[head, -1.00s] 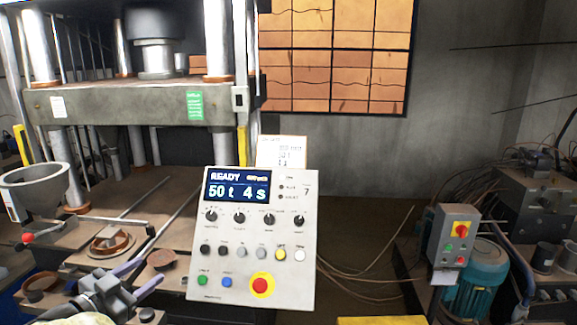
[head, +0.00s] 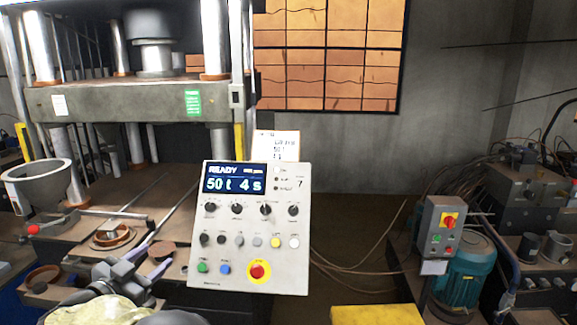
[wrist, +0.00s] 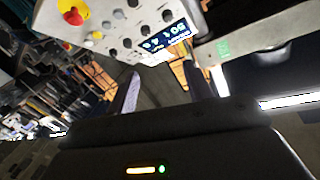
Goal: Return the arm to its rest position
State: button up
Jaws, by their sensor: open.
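My gripper (head: 162,250) is at the lower left of the head view, in front of the press bed and left of the control panel (head: 222,259). Its two purplish fingers are apart with nothing between them. In the wrist view my gripper (wrist: 162,70) is also open and empty, and the control panel (wrist: 112,12) shows tilted at the top. The panel's screen reads READY, 50 t and 4 s. Part of my arm shows at the bottom left of the head view.
The press (head: 130,103) with its metal columns stands behind at the left. A grey funnel-like cup (head: 45,185) is at the far left. Brown round pieces (head: 112,236) lie on the bed. A switch box (head: 440,235) and teal motor (head: 467,275) stand right. A yellow surface (head: 375,315) is at the bottom.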

jog(key=w+d+r+n+y, duration=0.2)
jog(key=w+d+n+y, duration=0.25)
jog(key=w+d, duration=0.55)
jog(key=d+f+n+g+y, duration=0.3)
jog(key=d+f, duration=0.2)
jog(key=d, duration=0.6)
jog(key=s+d+f+g+h, duration=0.1)
jog(key=s+d+f+g, duration=0.4)
jog(key=s+d, duration=0.7)
jog(key=s+d+f+g+h, duration=0.1)
jog(key=s+d+f+g, duration=0.5)
jog(key=s+d, duration=0.6)
jog(key=s+f, duration=0.2)
jog(key=s, duration=0.1)
jog(key=shift+s, duration=0.15)
jog(key=shift+d, duration=0.1)
